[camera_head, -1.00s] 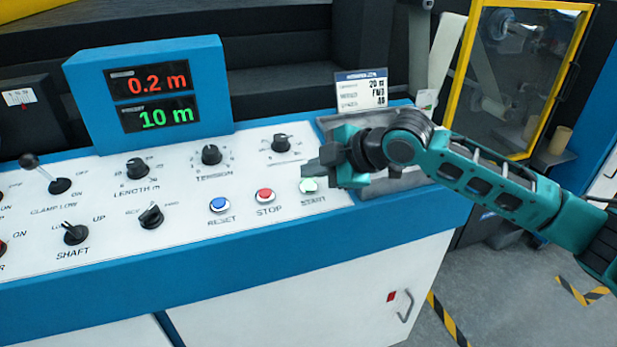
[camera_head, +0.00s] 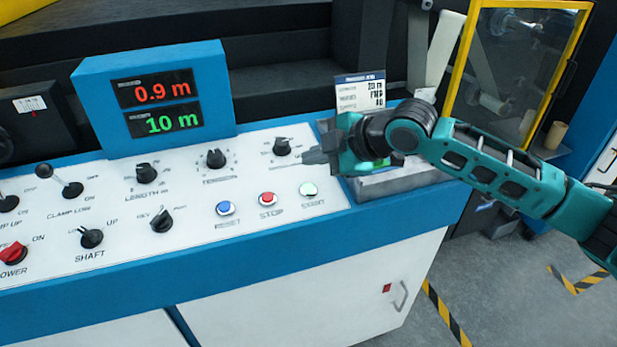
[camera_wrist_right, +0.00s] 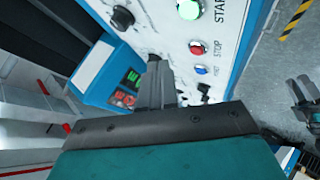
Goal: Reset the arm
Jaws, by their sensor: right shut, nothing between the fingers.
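My right gripper (camera_head: 313,156) is shut and empty. It is held above the right end of the white control panel (camera_head: 190,238), near the upper right knob (camera_head: 281,146). The green START button (camera_head: 308,189) shows uncovered just below it in the head view. In the right wrist view the closed fingers (camera_wrist_right: 155,65) point over the panel, and the START button (camera_wrist_right: 189,9) is apart from them.
The red STOP button (camera_head: 267,199) and blue RESET button (camera_head: 225,208) sit left of START. A blue display box (camera_head: 152,92) reads 0.9 m and 10 m. A small sign (camera_head: 360,92) and a metal tray (camera_head: 400,181) are by the arm. A yellow-framed door (camera_head: 462,70) stands at right.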

